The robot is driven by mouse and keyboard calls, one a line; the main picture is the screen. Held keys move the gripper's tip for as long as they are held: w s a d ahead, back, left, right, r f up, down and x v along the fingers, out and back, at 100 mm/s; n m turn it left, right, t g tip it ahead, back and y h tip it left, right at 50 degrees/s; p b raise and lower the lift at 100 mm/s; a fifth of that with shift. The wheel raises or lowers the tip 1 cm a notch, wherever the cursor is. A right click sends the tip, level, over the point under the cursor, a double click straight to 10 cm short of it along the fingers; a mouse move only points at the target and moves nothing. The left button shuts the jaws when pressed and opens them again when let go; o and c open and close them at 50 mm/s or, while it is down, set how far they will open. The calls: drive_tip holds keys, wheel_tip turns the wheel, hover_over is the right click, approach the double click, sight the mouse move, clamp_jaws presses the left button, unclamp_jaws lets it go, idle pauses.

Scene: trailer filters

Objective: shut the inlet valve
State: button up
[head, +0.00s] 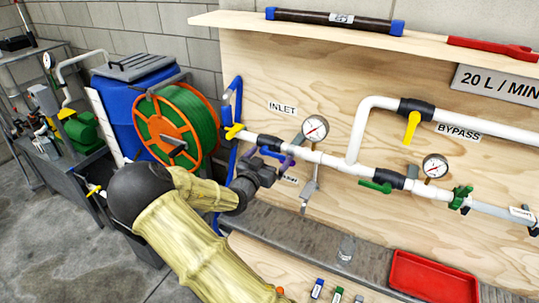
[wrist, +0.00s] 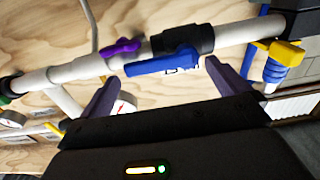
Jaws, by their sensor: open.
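The inlet valve has a black body (head: 269,142) on the white pipe, below the INLET label (head: 282,107) in the head view. Nothing is clamped; whether a finger touches the lever I cannot tell. In the head view my gripper (head: 267,158) is just below the valve and hides most of the lever.
A purple lever (wrist: 121,47) sits beside the blue one. A yellow handle (head: 233,131) is left along the pipe. Rightward are a gauge (head: 315,128), a green-handled valve (head: 376,186) and the yellow bypass handle (head: 412,127). A hose reel (head: 175,130) stands left; a red tray (head: 433,277) lies below.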

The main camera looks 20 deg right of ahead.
drive_tip(key=shift+w+d, duration=0.2)
drive_tip(key=shift+d, duration=0.05)
drive_tip(key=c, duration=1.3)
drive_tip(key=shift+c, duration=0.2)
drive_tip(key=shift+w+a+f, duration=0.1)
drive_tip(key=shift+a, duration=0.1)
